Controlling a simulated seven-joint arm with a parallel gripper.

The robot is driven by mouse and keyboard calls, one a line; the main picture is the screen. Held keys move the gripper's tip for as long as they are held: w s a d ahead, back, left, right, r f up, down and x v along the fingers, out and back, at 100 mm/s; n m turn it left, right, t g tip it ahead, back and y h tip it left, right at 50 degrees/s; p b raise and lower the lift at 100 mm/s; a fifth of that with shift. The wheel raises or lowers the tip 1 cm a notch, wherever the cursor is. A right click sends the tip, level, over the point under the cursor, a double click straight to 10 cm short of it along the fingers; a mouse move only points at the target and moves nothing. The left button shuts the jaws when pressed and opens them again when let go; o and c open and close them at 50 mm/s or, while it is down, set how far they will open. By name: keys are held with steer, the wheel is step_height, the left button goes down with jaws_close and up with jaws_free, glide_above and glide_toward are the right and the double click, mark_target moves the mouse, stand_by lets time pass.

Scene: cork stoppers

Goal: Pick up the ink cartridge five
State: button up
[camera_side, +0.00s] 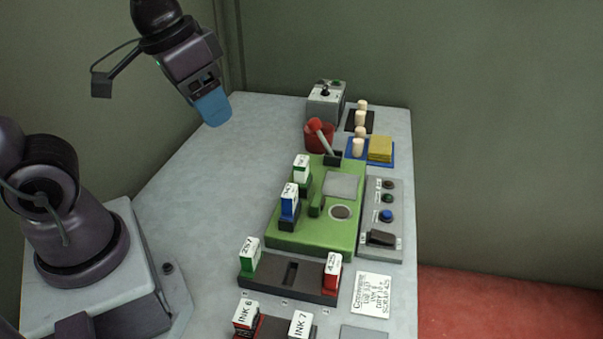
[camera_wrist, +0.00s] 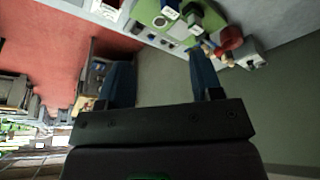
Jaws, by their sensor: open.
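No label reading five is legible to me. In the side view, a cartridge marked INK 6 (camera_side: 246,315) and one marked INK 7 (camera_side: 300,324) stand at the bottom edge, partly cut off. A blue cartridge with a white label (camera_side: 290,199) and a green one (camera_side: 302,168) stand on the green machine (camera_side: 312,238); their labels are too small to read. My gripper (camera_side: 214,110) is high at the upper left, far from all cartridges. In the wrist view its blue fingers are apart with nothing between them (camera_wrist: 160,75).
A black rack (camera_side: 290,276) holds a green block marked 257 (camera_side: 249,254) and a red one marked 425 (camera_side: 332,271). A red cup (camera_side: 319,138), yellow sponge (camera_side: 380,148), switch panel (camera_side: 383,222) and label card (camera_side: 372,294) stand around the machine. The table's left half (camera_side: 210,190) is clear.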

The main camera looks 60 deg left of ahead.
steer(key=w+a+f+n+g, duration=0.3)
steer(key=w+f, duration=0.3)
steer(key=w, duration=0.3)
steer(key=n, duration=0.5)
glide_above(301, 160)
step_height(301, 160, down, 7)
steer(key=shift+s+n+g, duration=0.1)
steer(key=shift+n+g, duration=0.2)
steer(key=shift+g, duration=0.1)
step_height(301, 160, down, 13)
steer(key=shift+d+r, duration=0.1)
steer(key=shift+r, duration=0.1)
steer(key=c, duration=0.9)
